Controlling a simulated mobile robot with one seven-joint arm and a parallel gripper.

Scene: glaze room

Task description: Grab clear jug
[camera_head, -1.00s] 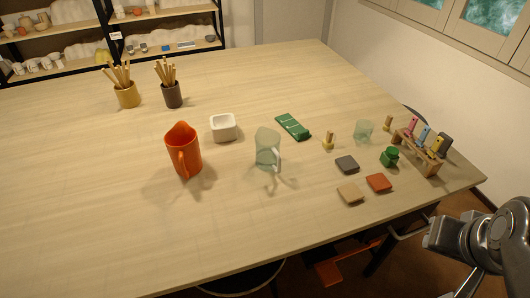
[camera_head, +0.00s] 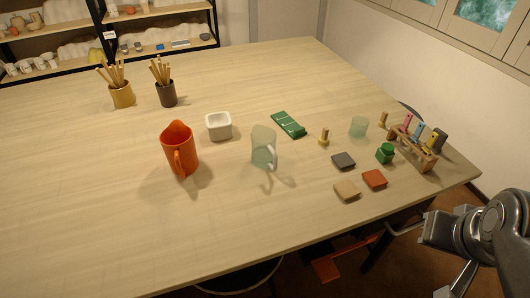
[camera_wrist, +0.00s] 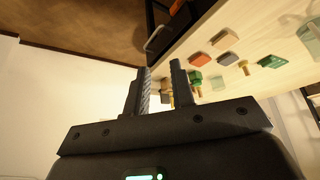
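The clear jug (camera_head: 264,146) stands upright near the middle of the table in the head view, its handle towards the front right. It is see-through with a faint green tint. In the wrist view a pale clear vessel shows at the upper right edge (camera_wrist: 312,36), probably the same jug. My gripper (camera_wrist: 160,74) shows in the wrist view with its two fingers apart and nothing between them. It is off the table's right side, well away from the jug. In the head view my arm is at the lower right and the fingertips are out of frame.
An orange jug (camera_head: 180,150) and a white bowl (camera_head: 218,126) stand left of the clear jug. A green tray (camera_head: 288,124), square tiles (camera_head: 346,189), a clear cup (camera_head: 358,127), a green jar (camera_head: 385,153) and a wooden rack (camera_head: 414,152) lie to its right. The front-left tabletop is clear.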

